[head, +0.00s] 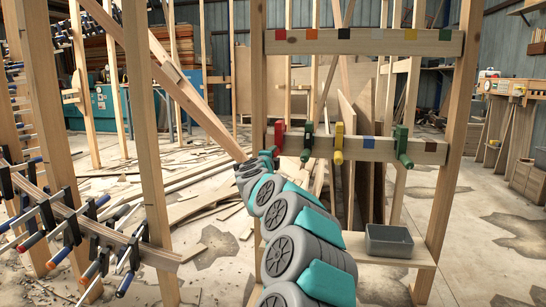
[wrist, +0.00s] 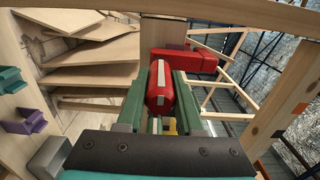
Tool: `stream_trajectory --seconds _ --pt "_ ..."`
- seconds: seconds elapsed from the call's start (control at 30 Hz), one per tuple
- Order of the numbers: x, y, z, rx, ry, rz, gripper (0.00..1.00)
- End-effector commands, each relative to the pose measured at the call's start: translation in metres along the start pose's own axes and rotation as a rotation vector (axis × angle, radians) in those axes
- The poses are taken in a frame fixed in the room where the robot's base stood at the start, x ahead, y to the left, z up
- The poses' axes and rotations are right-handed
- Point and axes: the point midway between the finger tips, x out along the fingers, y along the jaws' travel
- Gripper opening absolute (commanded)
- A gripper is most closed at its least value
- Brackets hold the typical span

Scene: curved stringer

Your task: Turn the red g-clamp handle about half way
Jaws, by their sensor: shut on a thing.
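The red g-clamp (head: 279,135) is on the lower wooden rail of the frame in the head view, at the left end of the row of clamps. In the wrist view its red body (wrist: 188,60) lies behind the red handle (wrist: 160,98), which has a pale stripe along it. My gripper (wrist: 166,78) has its two green fingers on either side of the handle and is shut on it. In the head view my arm reaches up to the red clamp, and the fingers are too small to make out there.
Green (head: 307,140), yellow (head: 339,145) and another green clamp (head: 402,147) sit along the lower rail (head: 370,148). A grey bin (head: 389,241) stands on the shelf below. Wooden posts and a rack of bar clamps (head: 75,225) stand at left.

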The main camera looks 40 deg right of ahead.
Motion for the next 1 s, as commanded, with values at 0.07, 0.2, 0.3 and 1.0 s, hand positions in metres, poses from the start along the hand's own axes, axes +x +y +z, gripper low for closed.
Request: stream_trajectory --seconds 0.07,0.2,0.3,1.0 --pt "0.0 0.001 0.0 0.0 0.001 0.002 0.0" --pt "0.0 0.001 0.0 0.0 0.001 0.002 0.0" --pt "0.0 0.001 0.0 0.0 0.001 0.001 0.45" --pt "-0.016 -0.001 0.0 0.002 -0.002 0.001 0.66"
